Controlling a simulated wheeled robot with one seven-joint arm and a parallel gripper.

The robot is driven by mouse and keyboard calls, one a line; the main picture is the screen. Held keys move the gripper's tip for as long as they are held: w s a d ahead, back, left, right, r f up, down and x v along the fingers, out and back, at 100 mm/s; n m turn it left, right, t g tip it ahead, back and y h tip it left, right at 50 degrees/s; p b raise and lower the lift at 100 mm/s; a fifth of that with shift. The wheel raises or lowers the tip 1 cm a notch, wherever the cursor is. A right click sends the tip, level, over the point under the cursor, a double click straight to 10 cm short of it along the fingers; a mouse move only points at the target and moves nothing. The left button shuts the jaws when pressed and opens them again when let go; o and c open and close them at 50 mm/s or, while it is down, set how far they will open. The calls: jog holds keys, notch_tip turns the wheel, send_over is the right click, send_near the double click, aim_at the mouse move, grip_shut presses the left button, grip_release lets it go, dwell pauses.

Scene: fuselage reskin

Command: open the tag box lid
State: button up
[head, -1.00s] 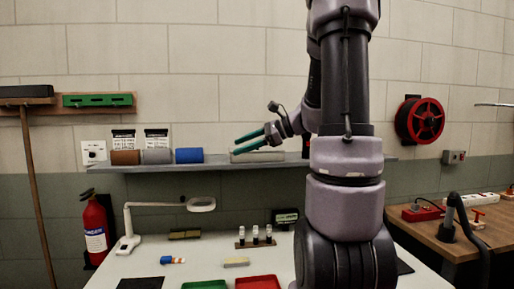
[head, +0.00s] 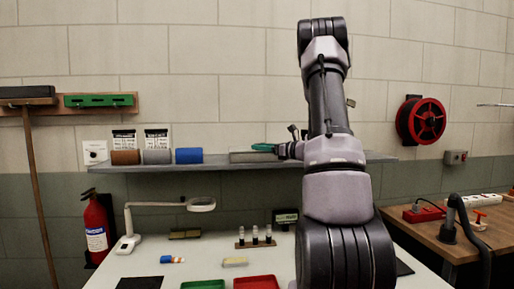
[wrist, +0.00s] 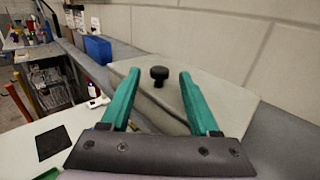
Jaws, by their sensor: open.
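My gripper (wrist: 160,90) is open, with one teal finger on each side of the knob as seen from the wrist. I see a gap between each finger and the knob. In the head view my gripper (head: 265,147) is just above the box's right part, partly overlapping it. How far the fingertips are above the lid is hard to tell.
The wall is close behind the box. Below is a white table (head: 220,255) with trays, vials and a lamp (head: 200,204).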

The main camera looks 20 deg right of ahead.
jog(key=shift+x, duration=1.35)
grip_shut()
dwell(0.4)
